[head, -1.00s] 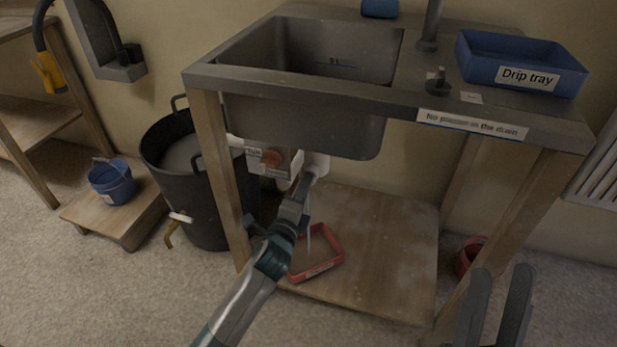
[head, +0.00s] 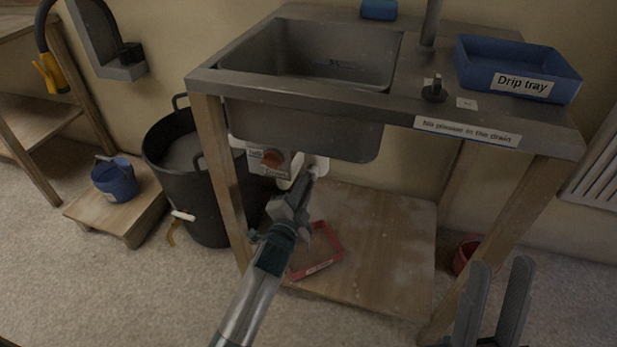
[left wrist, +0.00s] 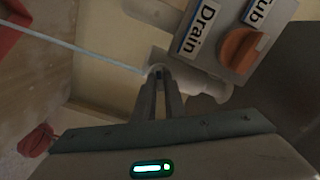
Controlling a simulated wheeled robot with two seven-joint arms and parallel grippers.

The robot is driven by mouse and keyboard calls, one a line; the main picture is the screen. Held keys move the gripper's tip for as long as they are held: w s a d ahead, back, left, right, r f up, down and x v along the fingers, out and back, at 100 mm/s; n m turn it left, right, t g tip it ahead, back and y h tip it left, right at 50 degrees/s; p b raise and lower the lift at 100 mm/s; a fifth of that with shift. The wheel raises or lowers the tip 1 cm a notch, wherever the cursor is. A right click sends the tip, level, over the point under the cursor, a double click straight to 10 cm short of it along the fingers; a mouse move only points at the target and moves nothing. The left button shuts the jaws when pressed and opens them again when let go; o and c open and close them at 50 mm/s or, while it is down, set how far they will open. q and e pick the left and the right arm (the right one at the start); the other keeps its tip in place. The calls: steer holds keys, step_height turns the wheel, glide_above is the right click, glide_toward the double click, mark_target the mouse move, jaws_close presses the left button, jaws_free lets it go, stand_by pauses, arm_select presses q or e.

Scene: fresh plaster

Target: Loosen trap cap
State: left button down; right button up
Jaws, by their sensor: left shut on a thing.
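The white trap pipe (head: 320,164) is under the sink. My left gripper (head: 311,172) reaches up to it from the front. In the left wrist view, the fingertips (left wrist: 159,74) are closed together at the end of the white trap (left wrist: 190,78), on the trap cap, which they largely hide. A thin pale line, like a water stream, runs from there toward the red tray (left wrist: 10,28). The red tray (head: 318,270) lies on the lower shelf, below my gripper. My right gripper (head: 494,305) is at the lower right, fingers apart and empty.
An orange knob (head: 273,158) with Tub and Drain labels sits beside the trap. The sink bench's front legs (head: 222,170) flank the space. A black bin (head: 190,165) stands left. A blue drip tray (head: 515,72) is on top. The lower shelf (head: 385,245) is mostly clear.

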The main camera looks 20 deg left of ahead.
arm_select(q)
steer(key=n+p, duration=0.3)
steer(key=n, duration=0.3)
steer(key=c, duration=1.8)
jaws_free()
steer(key=shift+o, duration=0.2)
